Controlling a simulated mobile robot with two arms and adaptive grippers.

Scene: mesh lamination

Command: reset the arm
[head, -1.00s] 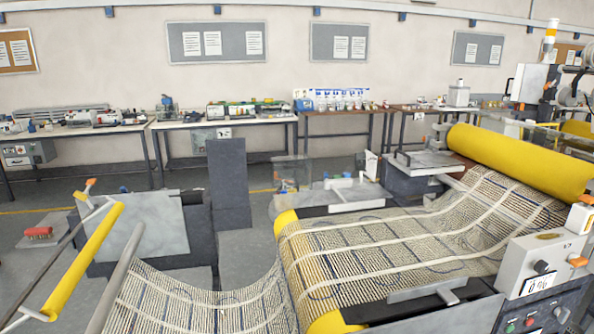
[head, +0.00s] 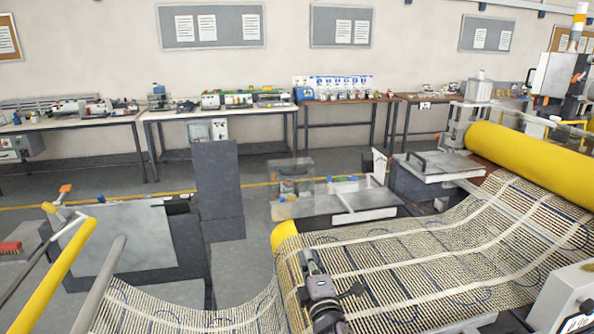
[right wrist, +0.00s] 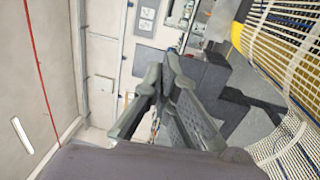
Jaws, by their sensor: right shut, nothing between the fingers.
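My right gripper (head: 309,261) shows low in the middle of the head view, in front of the beige mesh (head: 420,255) with white bands and blue lines. Its fingers point up in the picture and it holds nothing. Whether it touches the mesh cannot be told. In the right wrist view the fingers (right wrist: 172,58) come together at their tips, and the mesh (right wrist: 285,60) hangs at the right, apart from them. My left gripper is not in view.
The mesh passes a yellow roller (head: 284,235) and a large yellow roll (head: 535,165). A grey control box (head: 568,300) stands at the lower right. A yellow bar (head: 60,270) crosses the lower left. Benches (head: 220,114) with equipment line the back wall. Grey floor lies between.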

